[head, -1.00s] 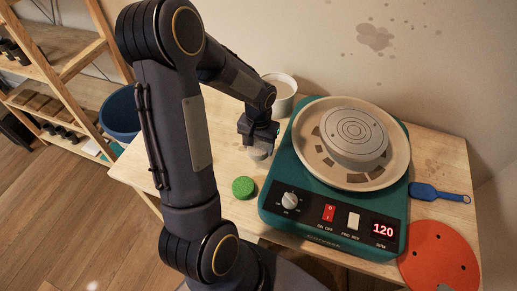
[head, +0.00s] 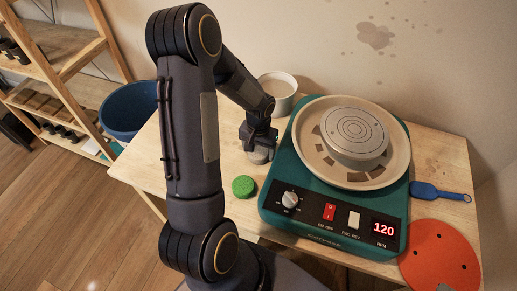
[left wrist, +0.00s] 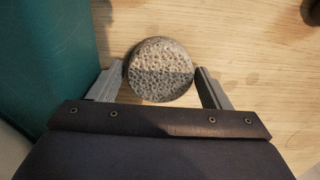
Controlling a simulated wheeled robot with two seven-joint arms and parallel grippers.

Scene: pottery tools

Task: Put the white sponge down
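The white sponge (left wrist: 160,70) is a round, pale grey, porous disc between the fingertips of my left gripper (left wrist: 159,68) in the left wrist view. Both tips meet its sides with almost no gap. In the head view the sponge (head: 259,156) shows just under my left gripper (head: 259,142), at or very near the tabletop; whether it touches the wood is hard to tell. It lies left of the pottery wheel. My right gripper is not in view.
A green round sponge (head: 243,186) lies just in front, and a white pot (head: 279,88) stands behind. The teal pottery wheel (head: 290,222) is close on the right. A blue-handled tool (head: 440,192) and orange disc (head: 440,258) lie farther right. Bare table (head: 150,165) is at left.

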